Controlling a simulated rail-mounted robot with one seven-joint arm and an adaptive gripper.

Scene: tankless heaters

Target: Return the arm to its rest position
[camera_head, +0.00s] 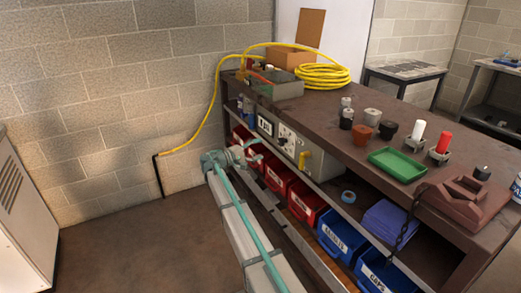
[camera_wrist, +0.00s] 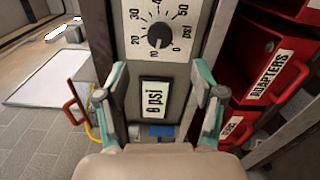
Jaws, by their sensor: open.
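My gripper (camera_head: 236,158) is at the left of the workbench in the head view, beside the front of a grey test panel (camera_head: 290,146). In the wrist view my gripper (camera_wrist: 160,76) has two teal and grey fingers spread apart with nothing held between them. I cannot tell how far the fingertips are from the panel.
The workbench (camera_head: 330,110) holds a yellow hose coil (camera_head: 321,76), a green tray (camera_head: 397,164) and a red tool (camera_head: 466,198). Red bins (camera_head: 306,203) and blue bins (camera_head: 341,236) sit on the shelf below. Open floor (camera_head: 135,240) lies left of the bench, before a block wall.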

